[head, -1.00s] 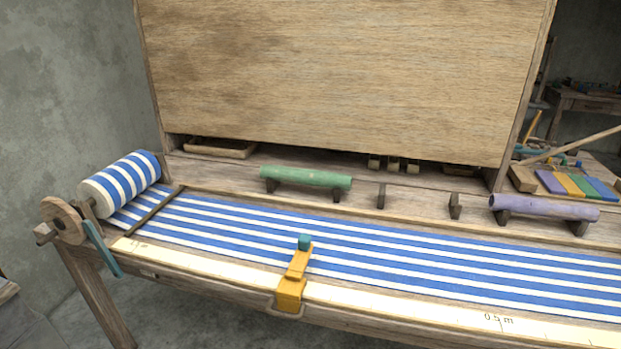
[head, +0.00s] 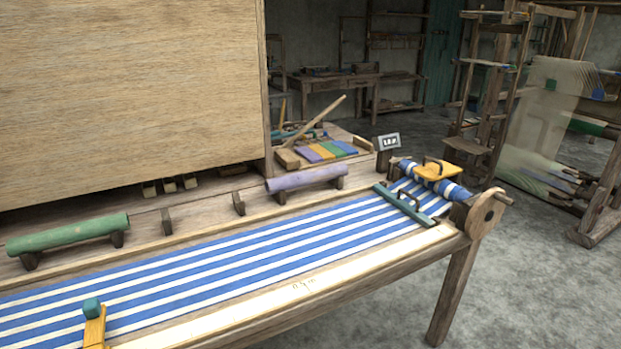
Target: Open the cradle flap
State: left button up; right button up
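At the right end of the loom, a yellow flap (head: 439,171) with a dark arched handle lies over a blue-and-white striped cloth roll (head: 450,189). It looks closed down on the roll; its hinge cannot be made out. A dark green bar (head: 403,202) with a handle lies across the striped cloth (head: 250,237) just left of the roll. Neither of my grippers is in view.
A large wooden panel (head: 130,90) stands behind the loom at left. A green roller (head: 68,234) and a purple roller (head: 306,178) rest on pegs. A yellow clamp with a teal knob (head: 92,308) is at front left. The floor (head: 540,290) at right is clear.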

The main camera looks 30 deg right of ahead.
aim_at(437, 169)
jog(key=z, duration=1.85)
jog(key=u, duration=0.35)
jog(key=i+l+u, duration=0.3)
jog(key=u, duration=0.15)
jog(key=i+l+u, duration=0.2)
jog(key=l+u, duration=0.3)
